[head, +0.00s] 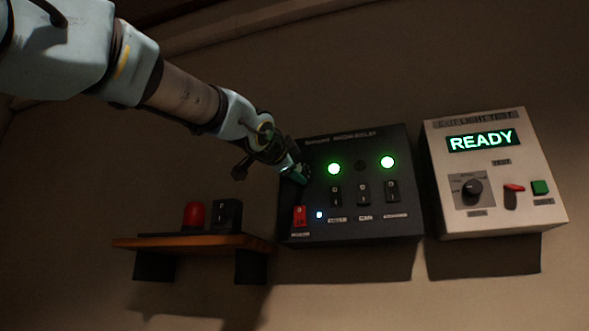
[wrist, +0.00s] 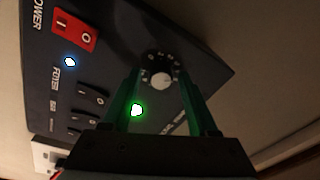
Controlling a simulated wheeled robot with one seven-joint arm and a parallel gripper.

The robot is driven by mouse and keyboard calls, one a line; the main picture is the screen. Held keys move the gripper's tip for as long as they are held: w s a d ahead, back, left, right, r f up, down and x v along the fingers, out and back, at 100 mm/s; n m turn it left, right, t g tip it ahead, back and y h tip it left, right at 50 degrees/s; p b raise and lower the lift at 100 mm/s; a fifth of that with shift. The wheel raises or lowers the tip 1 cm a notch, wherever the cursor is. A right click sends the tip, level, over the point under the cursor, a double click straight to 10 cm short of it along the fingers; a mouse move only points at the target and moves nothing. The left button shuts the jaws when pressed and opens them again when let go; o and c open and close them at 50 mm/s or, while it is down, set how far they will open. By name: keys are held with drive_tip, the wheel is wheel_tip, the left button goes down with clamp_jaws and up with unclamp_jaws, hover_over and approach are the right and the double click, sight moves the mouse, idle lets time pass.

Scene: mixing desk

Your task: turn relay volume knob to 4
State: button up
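The black relay panel (head: 345,225) is mounted on the wall. Its volume knob is a round dark dial with white marks and a pale centre, seen in the wrist view (wrist: 161,79); the number it points to is too small to read. My gripper (head: 299,175) is at the panel's upper left, over the knob and partly hiding it in the head view. In the wrist view the green fingers of my gripper (wrist: 160,76) are spread, one on each side of the knob, with a gap visible. I cannot tell whether they touch it.
The panel has two lit green lamps (head: 334,169), several black switches (head: 363,194) and a red power switch (head: 299,216). A beige exit light test box (head: 496,220) reading READY is at the right. A wooden shelf (head: 190,243) with a red lamp (head: 194,215) is lower left.

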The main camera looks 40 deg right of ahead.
drive_tip(key=shift+o, duration=0.4)
drive_tip(key=r+b+v, duration=0.1)
drive_tip(key=b+v, duration=0.2)
drive_tip(key=v, duration=0.7)
drive_tip(key=shift+s+a+f, duration=0.2)
drive_tip(key=shift+a+f, duration=0.15)
drive_tip(key=shift+f, duration=0.15)
